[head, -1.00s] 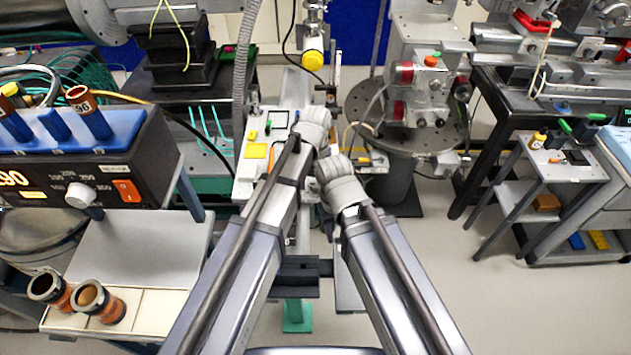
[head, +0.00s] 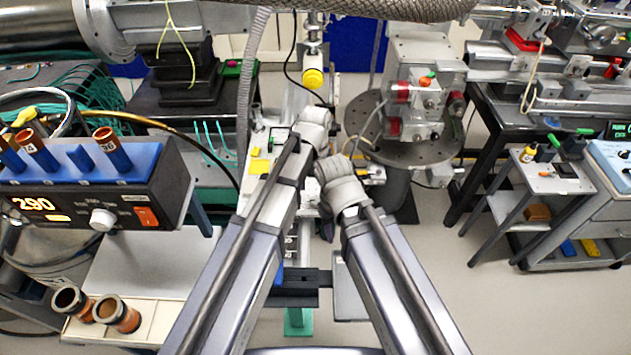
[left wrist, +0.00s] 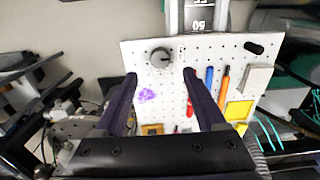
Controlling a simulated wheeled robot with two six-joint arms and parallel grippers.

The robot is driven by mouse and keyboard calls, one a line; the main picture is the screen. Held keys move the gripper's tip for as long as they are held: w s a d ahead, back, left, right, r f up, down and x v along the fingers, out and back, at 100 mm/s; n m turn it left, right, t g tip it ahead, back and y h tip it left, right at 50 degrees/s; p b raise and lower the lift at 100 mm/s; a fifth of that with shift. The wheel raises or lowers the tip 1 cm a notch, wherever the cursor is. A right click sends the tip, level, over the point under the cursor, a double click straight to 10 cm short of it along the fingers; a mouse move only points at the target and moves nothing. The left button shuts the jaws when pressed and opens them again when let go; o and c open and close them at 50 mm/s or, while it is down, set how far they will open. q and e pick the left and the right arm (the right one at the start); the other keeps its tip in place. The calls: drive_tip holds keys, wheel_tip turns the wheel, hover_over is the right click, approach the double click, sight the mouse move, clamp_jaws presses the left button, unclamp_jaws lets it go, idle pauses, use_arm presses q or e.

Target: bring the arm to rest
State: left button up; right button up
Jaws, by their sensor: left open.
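My left arm (head: 262,215) reaches forward from the bottom of the head view, its grey wrist (head: 314,128) over the white pegboard. In the left wrist view my left gripper (left wrist: 160,76) has its two dark fingers wide apart, with nothing between them. The pegboard (left wrist: 218,52) lies beyond the fingers, holding a round knob (left wrist: 160,57), a purple piece (left wrist: 148,95) and several coloured tools. My right arm (head: 392,270) runs beside the left one, its wrist (head: 340,187) close to the left wrist. The right gripper is hidden.
A control box (head: 90,200) with an orange 290 display stands at left, above two copper-coloured cups (head: 117,314). A round metal plate (head: 362,118) with equipment is ahead. A small cart (head: 545,180) stands at right. Open floor (head: 480,300) lies at lower right.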

use_arm(q)
drive_tip(key=s+a+m, duration=0.2)
drive_tip(key=s+a, duration=0.1)
drive_tip(key=s, duration=0.5)
drive_tip(key=s+a+m+y, duration=0.1)
drive_tip(key=s+a+m, duration=0.1)
drive_tip(key=s, duration=0.6)
drive_tip(key=shift+a, duration=0.55)
drive_tip(key=shift+s, duration=0.15)
